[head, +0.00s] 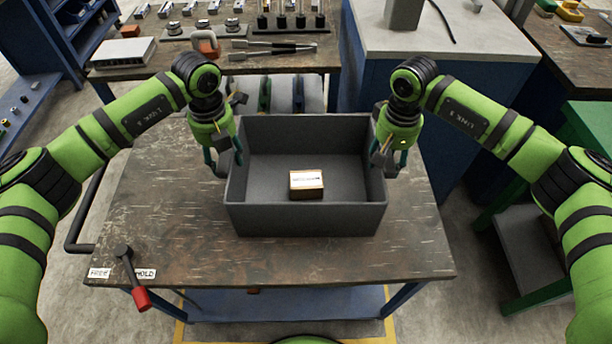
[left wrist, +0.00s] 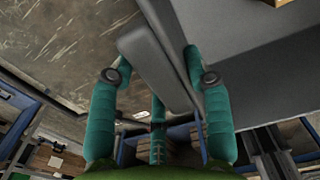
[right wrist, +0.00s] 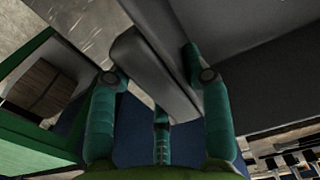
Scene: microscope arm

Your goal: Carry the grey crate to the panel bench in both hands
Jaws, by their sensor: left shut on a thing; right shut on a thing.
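The grey crate (head: 306,221) is an open box in the middle of the worn table in the head view. A small light-brown box (head: 306,185) with a white label lies inside it. My left gripper (head: 228,165) is shut on the crate's left side; the left wrist view shows its teal fingers on both sides of the crate's grey edge (left wrist: 158,72). My right gripper (head: 388,160) is shut on the right side; the right wrist view shows its fingers around that edge (right wrist: 150,72). I cannot tell whether the crate touches the table. Which bench is the panel bench is unclear.
The worn table (head: 160,215) has a red-handled lever (head: 132,275) at its front left corner. A bench (head: 250,62) with tools stands behind. A grey-topped blue cabinet (head: 430,40) stands back right, a green stand (head: 590,130) at right. Floor shows at right.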

